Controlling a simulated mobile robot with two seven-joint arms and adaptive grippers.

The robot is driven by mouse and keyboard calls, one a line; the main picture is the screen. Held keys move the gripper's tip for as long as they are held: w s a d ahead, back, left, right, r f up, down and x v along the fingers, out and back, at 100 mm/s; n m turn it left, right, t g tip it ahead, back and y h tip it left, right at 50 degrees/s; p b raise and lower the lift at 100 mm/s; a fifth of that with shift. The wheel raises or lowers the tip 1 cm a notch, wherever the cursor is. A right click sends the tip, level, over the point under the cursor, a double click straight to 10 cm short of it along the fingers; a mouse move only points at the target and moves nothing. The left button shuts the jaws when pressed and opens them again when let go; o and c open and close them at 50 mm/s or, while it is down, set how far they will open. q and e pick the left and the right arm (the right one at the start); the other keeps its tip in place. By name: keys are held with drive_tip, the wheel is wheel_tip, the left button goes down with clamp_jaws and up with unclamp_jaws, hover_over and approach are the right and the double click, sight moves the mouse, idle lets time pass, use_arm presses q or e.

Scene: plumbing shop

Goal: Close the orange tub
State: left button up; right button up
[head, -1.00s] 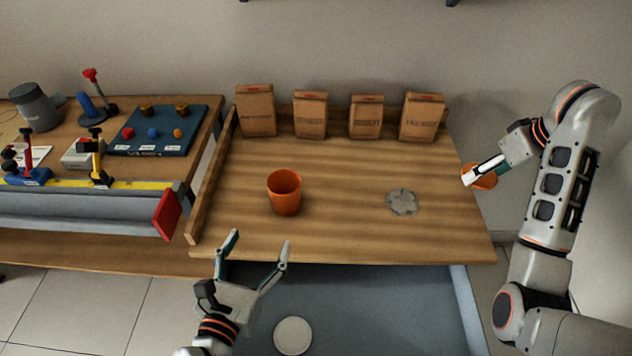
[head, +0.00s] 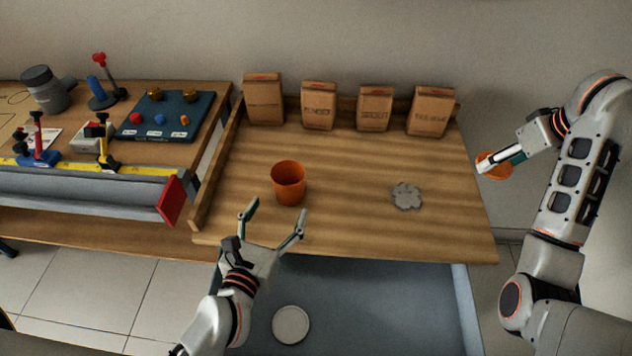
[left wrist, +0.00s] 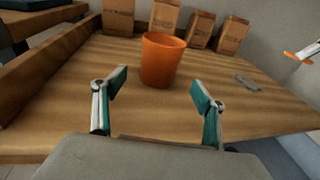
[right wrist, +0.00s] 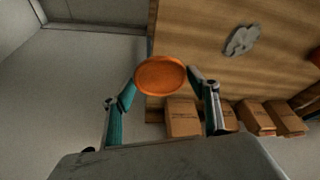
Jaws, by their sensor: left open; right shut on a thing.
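The orange tub (head: 288,184) stands upright and open-topped on the wooden table, left of its middle. My left gripper (head: 273,222) is open and empty, in front of the tub at the table's front edge; in the left wrist view the tub (left wrist: 161,62) shows just beyond and between the fingertips (left wrist: 160,86). My right gripper (head: 500,166) is shut on an orange lid (head: 495,166), held off the table's right edge. In the right wrist view the round lid (right wrist: 160,75) sits between the fingertips.
Several brown cardboard boxes (head: 318,106) line the table's back. A grey flat flower-shaped piece (head: 407,196) lies right of the tub. A bench with tools and a blue board (head: 165,118) stands at left. A white disc (head: 291,325) is below the front edge. The table between tub and boxes is clear.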

sight(283, 196)
use_arm(q)
drive_tip(key=shift+x, duration=1.05)
use_arm(e)
drive_tip(key=shift+r, duration=0.2)
use_arm(q)
drive_tip(key=p+x, duration=0.1)
drive_tip(key=x, duration=0.3)
drive_tip(key=shift+a+r, duration=0.1)
drive_tip(key=shift+r, duration=0.1)
use_arm(e)
drive_tip(key=shift+r, duration=0.55)
use_arm(q)
drive_tip(key=shift+w+f, duration=0.2)
drive_tip(key=shift+w, duration=0.4)
drive_tip(key=c, duration=1.1)
